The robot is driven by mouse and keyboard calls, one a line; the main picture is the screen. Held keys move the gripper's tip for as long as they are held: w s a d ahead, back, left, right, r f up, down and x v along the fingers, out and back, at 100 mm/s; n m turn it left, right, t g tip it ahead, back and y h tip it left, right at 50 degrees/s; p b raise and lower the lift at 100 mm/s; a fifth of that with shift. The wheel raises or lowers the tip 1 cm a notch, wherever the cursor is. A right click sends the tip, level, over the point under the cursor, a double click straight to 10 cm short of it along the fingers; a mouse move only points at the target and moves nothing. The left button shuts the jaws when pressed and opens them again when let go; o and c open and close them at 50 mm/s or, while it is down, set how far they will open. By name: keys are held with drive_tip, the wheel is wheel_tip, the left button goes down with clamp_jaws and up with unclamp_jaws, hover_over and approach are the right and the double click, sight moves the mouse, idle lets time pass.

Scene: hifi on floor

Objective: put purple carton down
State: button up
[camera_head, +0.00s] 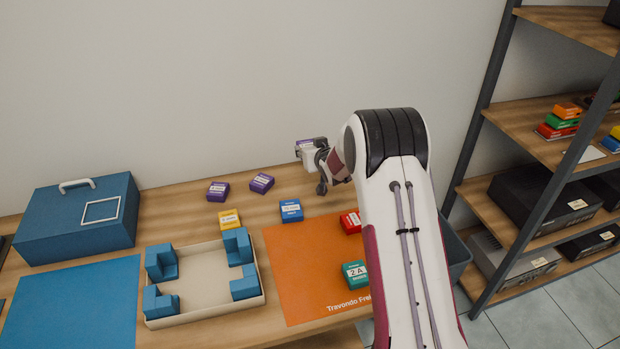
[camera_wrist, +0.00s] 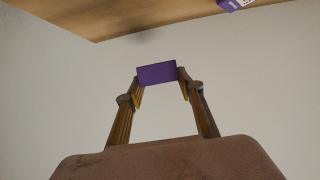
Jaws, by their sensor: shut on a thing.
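A purple carton (camera_wrist: 157,74) is held between the two fingers of my gripper (camera_wrist: 160,80) in the wrist view. In the head view the held carton (camera_head: 306,150) shows as a purple and white block at the left end of my gripper (camera_head: 318,165), above the back of the table. My gripper is shut on it, and it looks clear of the table top. Two other purple cartons lie on the table further left, one (camera_head: 218,191) and another (camera_head: 262,183). My arm hides part of the table's right side.
On the table (camera_head: 180,212) lie a yellow carton (camera_head: 229,219), a blue carton (camera_head: 290,210), a red carton (camera_head: 351,221) and a green carton (camera_head: 355,274). An orange mat (camera_head: 300,270), a tray with blue corner blocks (camera_head: 207,312) and a blue toolbox (camera_head: 80,222) take up space. A shelf stands right.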

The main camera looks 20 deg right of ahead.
drive_tip(key=shift+d, duration=0.8)
drive_tip(key=shift+a, duration=0.35)
hover_over(312, 182)
drive_tip(key=shift+f, duration=3.1)
drive_tip(key=shift+s+f, duration=0.1)
drive_tip(key=shift+f, duration=0.05)
drive_tip(key=shift+f, duration=1.75)
drive_tip(key=shift+f, duration=0.1)
